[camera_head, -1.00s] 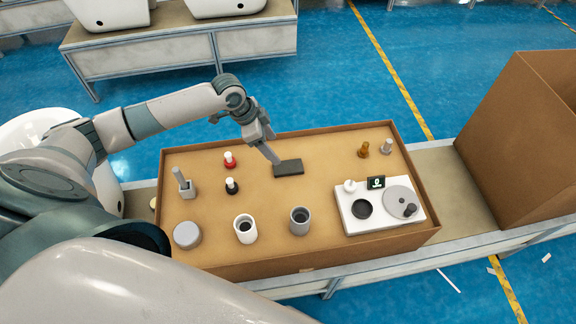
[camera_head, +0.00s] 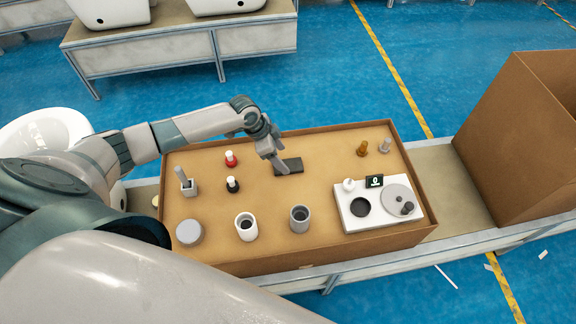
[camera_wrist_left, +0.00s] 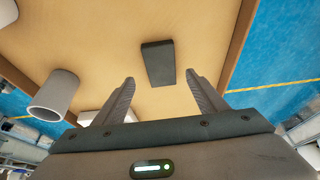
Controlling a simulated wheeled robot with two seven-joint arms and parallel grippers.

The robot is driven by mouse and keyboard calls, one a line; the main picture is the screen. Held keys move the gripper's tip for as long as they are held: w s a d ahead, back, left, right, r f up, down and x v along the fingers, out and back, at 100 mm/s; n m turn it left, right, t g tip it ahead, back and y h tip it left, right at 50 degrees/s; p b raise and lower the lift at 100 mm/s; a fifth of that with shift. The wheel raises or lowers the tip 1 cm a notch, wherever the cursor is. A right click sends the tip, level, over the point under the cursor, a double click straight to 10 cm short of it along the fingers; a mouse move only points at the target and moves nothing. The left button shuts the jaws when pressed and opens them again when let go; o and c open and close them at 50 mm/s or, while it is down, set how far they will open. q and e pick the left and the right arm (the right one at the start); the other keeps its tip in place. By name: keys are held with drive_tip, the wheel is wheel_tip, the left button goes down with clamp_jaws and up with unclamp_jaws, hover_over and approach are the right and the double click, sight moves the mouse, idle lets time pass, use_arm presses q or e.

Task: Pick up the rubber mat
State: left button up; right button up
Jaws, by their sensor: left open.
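The rubber mat (camera_head: 289,166) is a small dark rectangular pad lying flat on the brown tray floor, near the tray's back edge in the head view. In the left wrist view the mat (camera_wrist_left: 158,62) shows ahead of the fingers, roughly centred between them. My left gripper (camera_head: 281,170) is in front of the mat's left part in the head view. In the left wrist view the left gripper (camera_wrist_left: 160,88) is open and empty, with one finger to each side of the mat's line. My right gripper is not in view.
The shallow brown tray (camera_head: 270,240) sits on a conveyor. It holds a white cup (camera_head: 246,228), a grey cup (camera_head: 300,219), a red-based bottle (camera_head: 231,158), a dark-based bottle (camera_head: 233,185) and a white device (camera_head: 350,220). A tall brown box (camera_head: 500,140) stands at right.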

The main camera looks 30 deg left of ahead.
sight(287, 165)
use_arm(q)
drive_tip(key=shift+w+d+f+p, duration=0.15)
drive_tip(key=shift+f+p, duration=0.3)
drive_tip(key=shift+f, duration=0.25)
drive_tip(key=shift+a+p+x, duration=0.2)
drive_tip(key=shift+p+x, duration=0.2)
drive_tip(key=shift+x, duration=1.25)
drive_tip(key=shift+f, duration=0.1)
drive_tip(key=c, duration=1.2)
